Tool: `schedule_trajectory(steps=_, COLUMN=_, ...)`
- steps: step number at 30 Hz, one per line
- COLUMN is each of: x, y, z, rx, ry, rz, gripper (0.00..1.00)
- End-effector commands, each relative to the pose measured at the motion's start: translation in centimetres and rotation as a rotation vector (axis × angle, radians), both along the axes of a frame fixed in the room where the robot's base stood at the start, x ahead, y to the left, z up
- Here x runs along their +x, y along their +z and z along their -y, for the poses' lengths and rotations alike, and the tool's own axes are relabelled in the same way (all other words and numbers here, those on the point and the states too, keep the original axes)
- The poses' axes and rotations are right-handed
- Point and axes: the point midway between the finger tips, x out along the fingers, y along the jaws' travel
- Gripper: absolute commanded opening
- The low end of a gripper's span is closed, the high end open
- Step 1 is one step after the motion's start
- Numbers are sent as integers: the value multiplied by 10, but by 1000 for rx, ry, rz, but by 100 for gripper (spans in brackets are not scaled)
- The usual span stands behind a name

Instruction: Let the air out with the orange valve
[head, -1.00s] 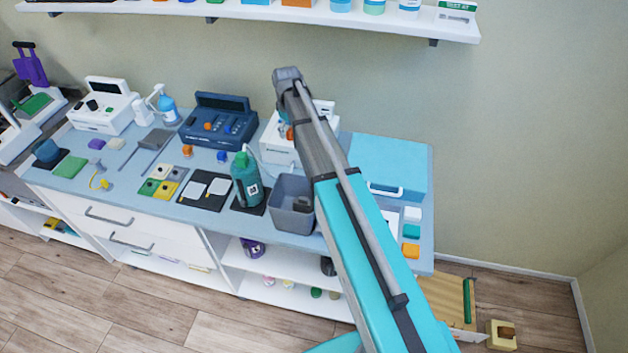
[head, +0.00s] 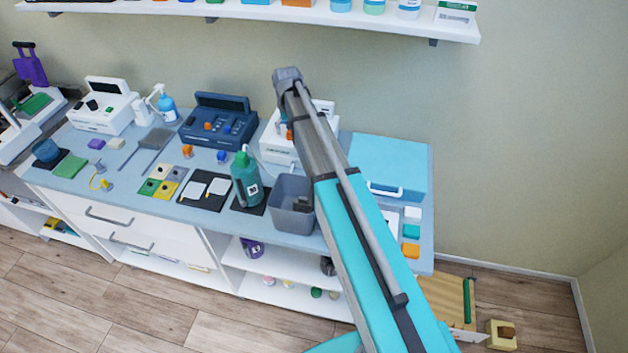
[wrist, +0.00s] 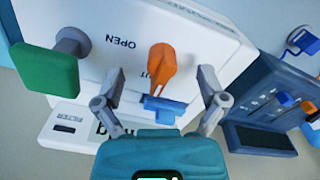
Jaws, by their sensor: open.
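The orange valve (wrist: 161,68) is a handle on the front of a white machine (wrist: 215,52) in the wrist view, with the printed word OPEN beside it. My gripper (wrist: 160,74) is open, with one finger on each side of the orange valve and a visible gap to it on both sides. I cannot tell how deep the fingertips reach. A blue part (wrist: 164,106) lies just below the valve, between the fingers. In the head view the white machine (head: 276,140) is partly hidden behind my arm, and my gripper is hidden there.
A large green knob (wrist: 45,82) sits left of my gripper in the wrist view. A dark blue console (head: 215,125) stands left of the white machine. A green bottle (head: 246,180) and a grey bin (head: 291,215) stand in front of it.

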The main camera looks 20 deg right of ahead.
Motion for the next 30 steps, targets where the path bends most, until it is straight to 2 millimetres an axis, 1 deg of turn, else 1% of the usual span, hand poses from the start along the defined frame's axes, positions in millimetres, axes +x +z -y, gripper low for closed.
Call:
schedule_trajectory(steps=11, x=0, y=1, z=0, rx=0, ry=-245, rz=0, gripper=91)
schedule_trajectory(steps=12, x=0, y=9, z=0, rx=0, ry=-240, rz=0, gripper=91)
schedule_trajectory(steps=30, x=0, y=60, z=0, rx=0, ry=-235, rz=0, gripper=91)
